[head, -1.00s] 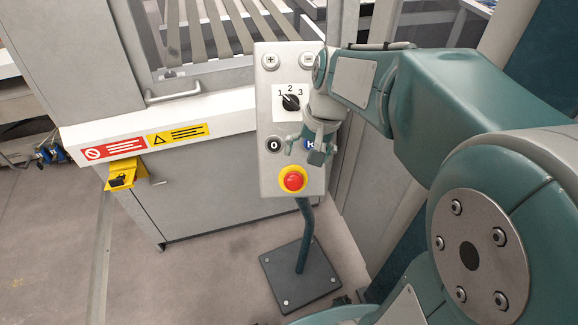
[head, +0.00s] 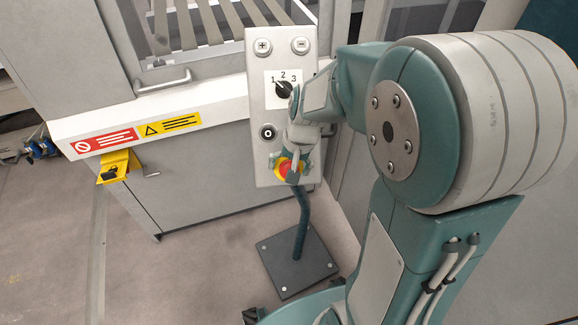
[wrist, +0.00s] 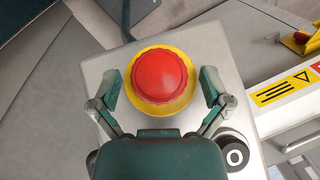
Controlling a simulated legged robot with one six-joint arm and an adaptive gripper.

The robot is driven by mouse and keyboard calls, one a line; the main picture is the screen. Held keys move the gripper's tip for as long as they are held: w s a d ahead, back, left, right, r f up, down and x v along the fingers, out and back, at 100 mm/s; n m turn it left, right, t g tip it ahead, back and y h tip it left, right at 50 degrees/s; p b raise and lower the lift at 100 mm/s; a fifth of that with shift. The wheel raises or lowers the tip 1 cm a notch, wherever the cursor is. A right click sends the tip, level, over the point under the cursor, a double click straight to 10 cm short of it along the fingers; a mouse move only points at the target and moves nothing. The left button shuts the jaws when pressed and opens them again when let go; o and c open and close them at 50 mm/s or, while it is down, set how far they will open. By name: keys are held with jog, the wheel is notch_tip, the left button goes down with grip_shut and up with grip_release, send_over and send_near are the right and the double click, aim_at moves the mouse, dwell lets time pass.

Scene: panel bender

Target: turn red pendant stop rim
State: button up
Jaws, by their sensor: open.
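The red stop button (wrist: 159,75) sits on a yellow collar (wrist: 181,109) at the low end of the grey pendant panel (head: 258,100). In the head view the red stop button (head: 287,169) is partly covered by my gripper (head: 289,163). In the wrist view my gripper (wrist: 160,88) is open, with one finger on each side of the button. Gaps show between the fingers and the red rim, so it is not gripped. Whether a finger touches the yellow collar is unclear.
A black rotary selector (head: 284,89) and a black "0" button (head: 268,132) are on the same panel. The pendant stands on a dark base plate (head: 297,262). A yellow bracket (head: 120,165) juts from the machine at left. Open floor lies at lower left.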

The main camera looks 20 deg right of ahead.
jog(key=c, duration=1.2)
jog(key=m+y, duration=0.1)
jog(key=m+t+y, duration=0.1)
jog(key=shift+s+d+m, duration=0.1)
jog(key=shift+d+m, duration=0.05)
jog(key=shift+m, duration=0.15)
jog(key=shift+s+f+m+t+y, duration=0.1)
jog(key=shift+m+t+y, duration=1.2)
jog(key=shift+m+y, duration=0.2)
